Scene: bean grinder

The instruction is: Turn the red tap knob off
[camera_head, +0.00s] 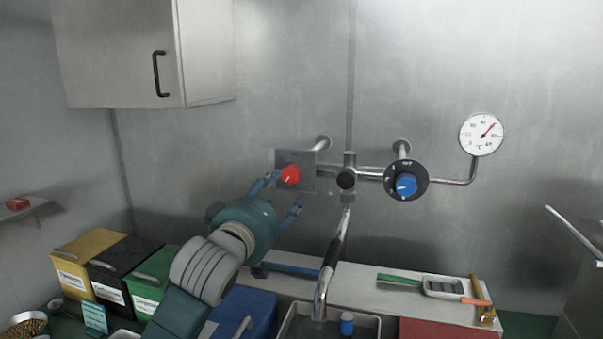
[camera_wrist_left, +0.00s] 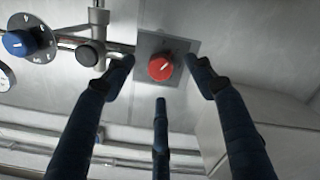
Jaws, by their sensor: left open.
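The red tap knob (camera_head: 290,174) sits on a square metal plate (camera_head: 308,183) on the wall pipe. In the left wrist view the red knob (camera_wrist_left: 160,67) shows a white mark on its face and lies ahead of the fingers. My left gripper (camera_head: 283,197) is open, its fingers spread around the knob's position as seen from the wrist. The left gripper (camera_wrist_left: 160,80) holds nothing, and the knob shows clear of the fingers in that view. Whether any finger touches the knob or plate in the head view I cannot tell. My right gripper is not in view.
A blue knob (camera_head: 405,185) on a black dial and a temperature gauge (camera_head: 481,134) are right of the red knob. The spout (camera_head: 331,262) hangs over a sink (camera_head: 367,329). A wall cabinet (camera_head: 120,55) is at upper left. Coloured bins (camera_head: 145,293) stand below left.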

